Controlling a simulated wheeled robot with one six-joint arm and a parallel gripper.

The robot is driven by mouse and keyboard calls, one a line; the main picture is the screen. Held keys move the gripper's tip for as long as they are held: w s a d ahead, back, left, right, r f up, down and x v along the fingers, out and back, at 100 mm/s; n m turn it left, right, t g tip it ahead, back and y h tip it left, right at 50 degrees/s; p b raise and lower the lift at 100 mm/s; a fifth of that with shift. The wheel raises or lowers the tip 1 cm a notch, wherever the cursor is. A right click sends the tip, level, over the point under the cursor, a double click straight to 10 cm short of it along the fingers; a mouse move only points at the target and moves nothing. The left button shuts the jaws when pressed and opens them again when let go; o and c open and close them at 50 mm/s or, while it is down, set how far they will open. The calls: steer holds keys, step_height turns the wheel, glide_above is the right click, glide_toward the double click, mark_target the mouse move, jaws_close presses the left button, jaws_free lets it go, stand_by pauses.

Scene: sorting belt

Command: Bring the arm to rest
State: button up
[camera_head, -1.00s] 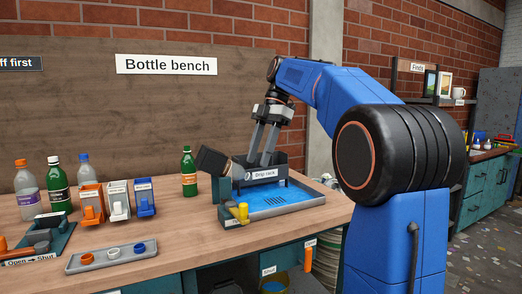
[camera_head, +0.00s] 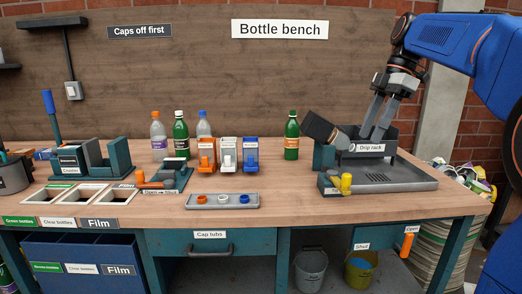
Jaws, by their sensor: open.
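My gripper (camera_head: 378,118) hangs at the end of my blue arm on the right, pointing down at the drip rack (camera_head: 372,152). Its two grey fingers are apart, with the tips at or just behind the rack's labelled front. The rack hides the very ends, so I cannot tell if they touch it. A dark cylinder (camera_head: 320,127) with a lighter end leans tilted at the rack's left side, apart from the fingers. I see nothing between the fingers.
A green bottle (camera_head: 291,140) stands left of the rack. Three cap tubs (camera_head: 228,155) and several bottles stand mid-bench. A cap tray (camera_head: 222,201) lies in front. The grey sink tray (camera_head: 405,178) looks empty. Bare bench (camera_head: 290,195) lies between.

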steer(key=s+a+f+m+t+h, duration=0.1)
steer(key=s+f+m+t+h, duration=0.1)
steer(key=s+f+m, duration=0.7)
steer(key=s+a+f+m+t+h, duration=0.2)
steer(key=s+f+m, duration=0.7)
steer(key=s+f, duration=0.8)
step_height(320, 180, down, 5)
steer(key=shift+s+r+t, duration=0.2)
steer(key=shift+s+t, duration=0.05)
steer(key=shift+t, duration=0.45)
steer(key=shift+a, duration=0.1)
